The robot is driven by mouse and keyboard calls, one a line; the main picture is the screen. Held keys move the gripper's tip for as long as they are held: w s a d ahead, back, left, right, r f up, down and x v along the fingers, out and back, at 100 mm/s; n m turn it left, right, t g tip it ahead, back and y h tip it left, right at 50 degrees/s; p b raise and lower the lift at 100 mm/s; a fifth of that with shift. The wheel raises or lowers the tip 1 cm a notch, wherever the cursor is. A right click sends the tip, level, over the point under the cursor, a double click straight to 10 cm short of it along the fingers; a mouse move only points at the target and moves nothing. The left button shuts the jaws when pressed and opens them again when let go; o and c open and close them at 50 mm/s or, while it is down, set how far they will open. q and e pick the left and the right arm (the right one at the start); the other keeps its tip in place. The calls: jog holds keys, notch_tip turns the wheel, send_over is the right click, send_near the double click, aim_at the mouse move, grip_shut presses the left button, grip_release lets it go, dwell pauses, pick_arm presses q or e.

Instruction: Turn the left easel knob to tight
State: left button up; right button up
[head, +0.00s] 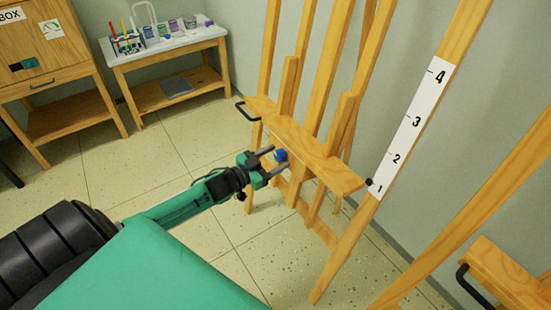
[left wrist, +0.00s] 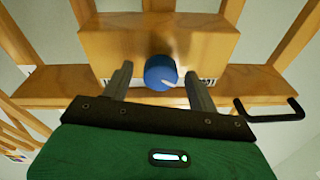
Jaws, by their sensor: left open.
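The left easel (head: 310,171) is wooden and stands in the middle of the head view. Its knob is blue and round (head: 281,156) and sits at the front below the ledge. In the left wrist view a gap shows between the knob and the left finger; contact with the right finger I cannot tell.
A black handle (head: 246,113) sticks out at the ledge's left end. A white height strip (head: 412,125) runs up the easel's right leg. Another easel (head: 505,275) stands at right. A table with art supplies (head: 165,45) and a wooden cabinet (head: 50,60) stand behind.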

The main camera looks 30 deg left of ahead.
pick_arm(q)
jog(key=shift+w+d, duration=0.1)
jog(key=shift+w, duration=0.15)
jog(key=shift+c, duration=0.2)
jog(key=c, duration=0.9)
jog(key=shift+c, duration=0.2)
